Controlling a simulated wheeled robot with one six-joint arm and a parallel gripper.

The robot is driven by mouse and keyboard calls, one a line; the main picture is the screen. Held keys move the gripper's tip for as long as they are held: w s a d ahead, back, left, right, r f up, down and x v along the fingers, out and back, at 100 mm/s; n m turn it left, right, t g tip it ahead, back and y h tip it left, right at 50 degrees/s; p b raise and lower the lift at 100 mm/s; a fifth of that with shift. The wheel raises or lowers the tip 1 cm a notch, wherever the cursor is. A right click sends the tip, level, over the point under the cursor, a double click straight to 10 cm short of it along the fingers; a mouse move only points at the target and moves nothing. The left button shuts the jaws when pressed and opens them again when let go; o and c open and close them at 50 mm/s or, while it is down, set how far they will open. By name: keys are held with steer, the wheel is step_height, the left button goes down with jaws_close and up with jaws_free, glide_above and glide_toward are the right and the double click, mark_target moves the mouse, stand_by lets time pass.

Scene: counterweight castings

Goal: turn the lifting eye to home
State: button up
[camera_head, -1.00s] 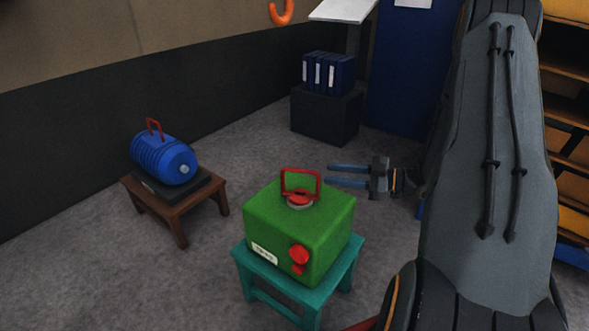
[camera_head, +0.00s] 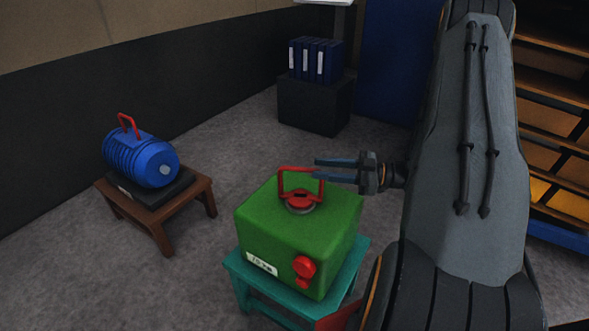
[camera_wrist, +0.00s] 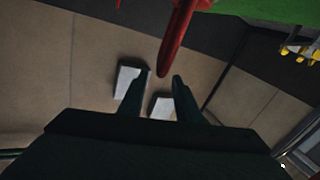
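The green counterweight casting (camera_head: 275,245) sits on a teal stool (camera_head: 240,272). On its top is the red lifting eye (camera_head: 298,170), a squared upright loop on a round swivel base. A second red fitting (camera_head: 304,268) is on the casting's front face, beside a white label. My gripper (camera_head: 316,168) is open, its blue fingers pointing left at the loop's right upright. In the wrist view the red bar (camera_wrist: 178,40) of the eye reaches down to between the fingertips of my gripper (camera_wrist: 161,78), with a gap on each side. Whether a finger touches the bar I cannot tell.
A blue motor (camera_head: 140,158) with a red handle stands on a brown stool (camera_head: 205,195) at the left. Blue binders (camera_head: 315,60) rest on a black box (camera_head: 315,105) behind. Orange shelving (camera_head: 560,120) is at the right. Floor between the stools is clear.

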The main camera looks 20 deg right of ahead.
mark_target(282, 168)
steer(key=shift+w+f+b, duration=0.2)
steer(key=shift+f+b, duration=0.35)
steer(key=shift+f, duration=0.1)
steer(key=shift+p+x, duration=0.6)
steer(key=shift+x, duration=3.25)
steer(key=shift+r, duration=0.1)
jaws_close()
